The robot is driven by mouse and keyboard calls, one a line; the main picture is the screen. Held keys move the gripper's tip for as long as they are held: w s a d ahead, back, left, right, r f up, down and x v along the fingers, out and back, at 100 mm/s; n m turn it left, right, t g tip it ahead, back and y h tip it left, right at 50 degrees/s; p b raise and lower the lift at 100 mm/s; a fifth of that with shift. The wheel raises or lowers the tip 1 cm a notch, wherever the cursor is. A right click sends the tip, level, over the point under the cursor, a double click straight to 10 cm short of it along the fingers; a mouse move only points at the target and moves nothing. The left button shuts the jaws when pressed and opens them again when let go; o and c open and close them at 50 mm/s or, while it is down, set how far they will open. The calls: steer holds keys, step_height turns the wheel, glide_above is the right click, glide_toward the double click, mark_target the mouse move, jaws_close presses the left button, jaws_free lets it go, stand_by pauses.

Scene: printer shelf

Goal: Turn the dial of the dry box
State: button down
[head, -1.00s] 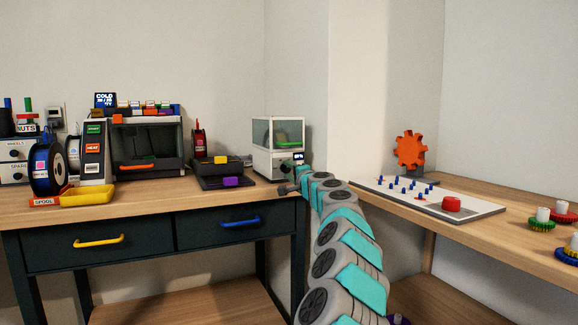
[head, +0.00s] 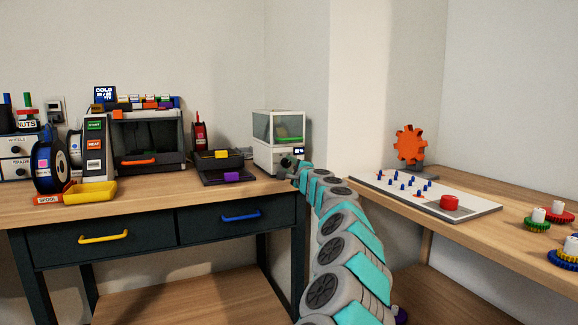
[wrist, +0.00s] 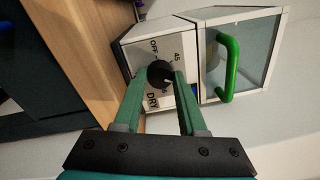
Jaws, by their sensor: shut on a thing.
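The dry box (head: 279,128) is a white cabinet with a clear window, at the back right end of the bench. Its front panel (wrist: 180,46) in the wrist view bears the marks OFF, 45 and DRY around a round black dial (wrist: 159,71). The green handle (wrist: 228,68) of its window is right of the dial. My gripper (wrist: 160,83) has its two green fingers on either side of the dial, shut on it. In the head view my gripper (head: 290,165) is at the box's lower front, and the dial is hard to make out there.
A black tray unit (head: 222,170) with yellow and purple parts stands left of the dry box. The wall corner (head: 345,90) is close on the right. A white board (head: 425,195) with blue pegs lies on the right bench.

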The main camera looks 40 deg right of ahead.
steer(key=shift+s+d, duration=0.1)
steer(key=shift+d, duration=0.05)
steer(key=shift+c, duration=2.4)
jaws_free()
steer(key=b+v, duration=0.1)
steer(key=v, duration=0.6)
steer(key=shift+s+b, duration=0.3)
steer(key=shift+b, duration=0.05)
